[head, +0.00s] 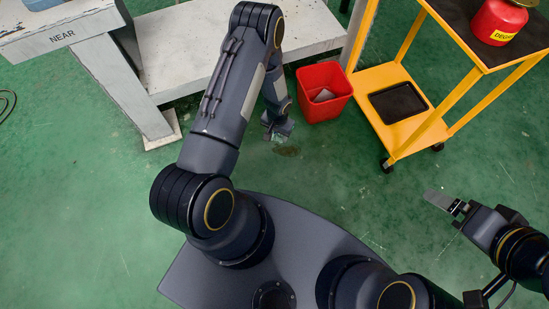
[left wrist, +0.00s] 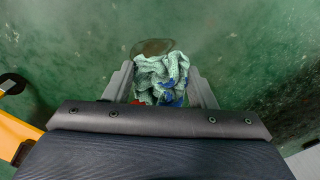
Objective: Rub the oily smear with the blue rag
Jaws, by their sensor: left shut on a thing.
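My left gripper (head: 277,130) is low over the green floor, shut on a crumpled rag. In the left wrist view the rag (left wrist: 160,75) sits between the two grey fingers; it looks mostly pale blue-green, with dark blue patches and a little red. The rag also shows as a small pale patch (head: 279,138) in the head view. The oily smear (head: 287,151) is a brownish patch on the floor just beyond the rag; it also shows in the left wrist view (left wrist: 152,46). The rag covers part of it there. My right gripper (head: 460,208) is at the right, with a flat grey piece at its tip.
A red bin (head: 323,92) with a grey thing inside stands close beside my left gripper. A yellow trolley (head: 395,131) with a black tray and a red can (head: 497,22) is at the right. A grey bench (head: 215,45) is behind. The floor in front is clear.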

